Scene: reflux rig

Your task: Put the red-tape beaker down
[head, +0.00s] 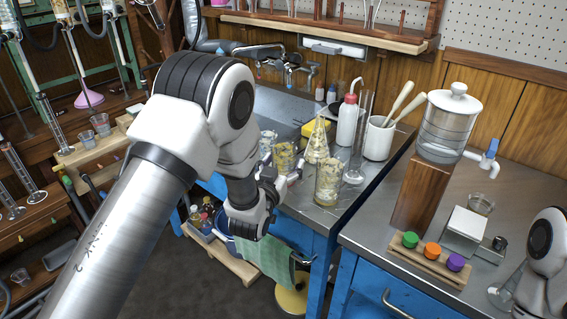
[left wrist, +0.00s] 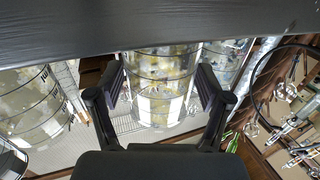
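My left gripper (head: 284,172) is at the front of the metal counter, around a glass beaker (head: 285,155) with yellowish residue. In the left wrist view this beaker (left wrist: 162,85) is between the two fingers (left wrist: 160,80); whether the pads press on it is unclear. Its foot is partly hidden by the gripper, and it looks to be at or just above the counter. A similar beaker (head: 328,184) stands to the right, and another (head: 267,143) is behind to the left. No red tape shows on any of them. My right gripper is not in view.
A residue-coated flask (head: 317,145), a tall glass cylinder (head: 358,150), a wash bottle (head: 347,122) and a white jar (head: 379,138) stand close behind and right. The counter's front edge (head: 308,217) is near. A green towel (head: 265,260) hangs below.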

